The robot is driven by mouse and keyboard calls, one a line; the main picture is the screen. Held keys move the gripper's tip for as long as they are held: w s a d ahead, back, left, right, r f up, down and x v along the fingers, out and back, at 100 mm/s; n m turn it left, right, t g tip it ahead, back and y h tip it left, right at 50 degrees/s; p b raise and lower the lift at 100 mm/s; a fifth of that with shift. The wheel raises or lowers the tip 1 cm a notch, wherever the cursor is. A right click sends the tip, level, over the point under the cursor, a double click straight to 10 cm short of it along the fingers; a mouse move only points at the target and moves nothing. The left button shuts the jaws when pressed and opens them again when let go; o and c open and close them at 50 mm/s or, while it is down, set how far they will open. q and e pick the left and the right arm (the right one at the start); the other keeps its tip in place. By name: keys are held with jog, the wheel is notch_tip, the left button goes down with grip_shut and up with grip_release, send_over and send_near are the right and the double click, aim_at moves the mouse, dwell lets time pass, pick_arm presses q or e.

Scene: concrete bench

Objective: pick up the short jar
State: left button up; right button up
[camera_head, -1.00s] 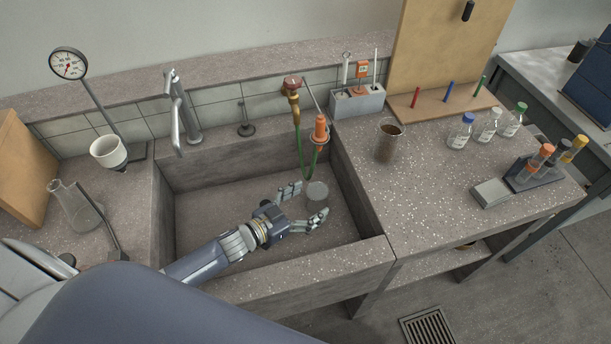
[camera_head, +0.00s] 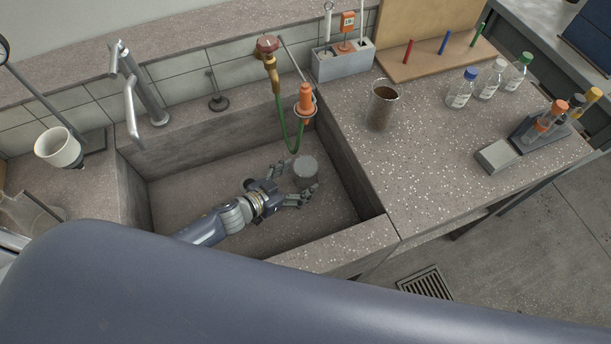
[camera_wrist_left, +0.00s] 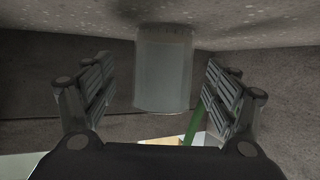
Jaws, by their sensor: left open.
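The short jar (camera_head: 306,171) is a small grey, translucent cylinder in the stone sink, close to the end of my left gripper. My left gripper (camera_head: 291,183) is open inside the sink, with its fingers pointing at the jar. In the left wrist view the jar (camera_wrist_left: 163,68) lies between the two spread fingers (camera_wrist_left: 160,88), with a gap on each side. The wrist picture appears upside down. My right gripper is not in view.
The sink (camera_head: 215,168) has thick stone walls around the jar. A green hose (camera_head: 282,125) with an orange nozzle (camera_head: 305,101) hangs over the sink's back right. A tap (camera_head: 140,90) stands at the back left. A brown-filled beaker (camera_head: 381,108) stands on the right counter.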

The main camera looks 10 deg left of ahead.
aim_at(314, 169)
pick_arm(q)
jog(key=b+x, duration=0.1)
jog(key=x, duration=0.1)
jog(key=b+x, duration=0.1)
jog(key=x, duration=0.1)
jog(key=shift+a+f, duration=0.25)
jog(key=shift+w+d, duration=0.15)
jog(key=shift+r, duration=0.1)
jog(key=shift+c, duration=0.2)
jog(key=c, duration=1.4)
jog(key=shift+c, duration=1.1)
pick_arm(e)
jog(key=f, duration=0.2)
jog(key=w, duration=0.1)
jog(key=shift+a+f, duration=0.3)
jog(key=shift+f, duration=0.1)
